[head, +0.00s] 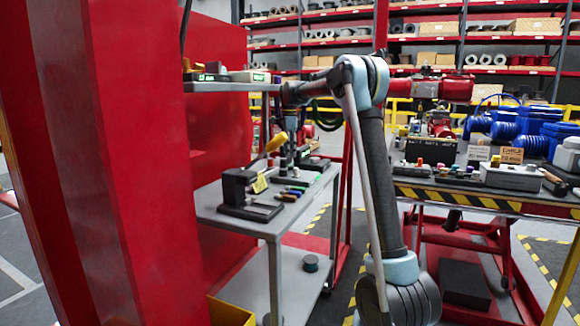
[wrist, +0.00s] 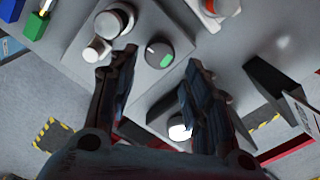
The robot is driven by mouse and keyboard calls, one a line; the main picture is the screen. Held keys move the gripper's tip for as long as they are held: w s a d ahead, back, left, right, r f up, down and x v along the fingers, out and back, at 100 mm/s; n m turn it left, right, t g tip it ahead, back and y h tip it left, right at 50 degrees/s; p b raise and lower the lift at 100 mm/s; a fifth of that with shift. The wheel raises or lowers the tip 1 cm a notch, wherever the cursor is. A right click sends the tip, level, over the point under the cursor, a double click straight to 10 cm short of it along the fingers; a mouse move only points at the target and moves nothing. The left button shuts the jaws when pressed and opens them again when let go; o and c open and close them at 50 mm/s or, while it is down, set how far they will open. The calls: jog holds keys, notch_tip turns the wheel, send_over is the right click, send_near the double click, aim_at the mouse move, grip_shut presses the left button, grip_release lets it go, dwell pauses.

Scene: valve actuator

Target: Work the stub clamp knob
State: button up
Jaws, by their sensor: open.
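In the wrist view, a dark round knob with a green mark (wrist: 157,52) sits on a pale grey block, between and beyond my fingertips. White stubby cylinders (wrist: 112,22) stand on the same block to its left. Which part is the stub clamp knob is not certain from the pictures. My gripper (wrist: 161,60) is open, with one finger either side of the dark knob and nothing between the pads; contact is not visible. A white round part (wrist: 180,130) shows lower down between the fingers. In the head view my arm reaches over the grey table and the gripper is small and hard to make out.
The grey table (head: 262,224) carries a black stand with a yellow handle (head: 240,190) and several small coloured items. A red column (head: 130,160) stands close on the left. A striped-edge bench (head: 480,200) is at right. A dark upright plate (wrist: 270,80) stands right of my gripper.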

aim_at(290, 168)
jog(key=shift+f, duration=3.1)
jog(key=shift+c, duration=0.6)
jog(key=shift+d, duration=0.1)
jog(key=c, duration=0.7)
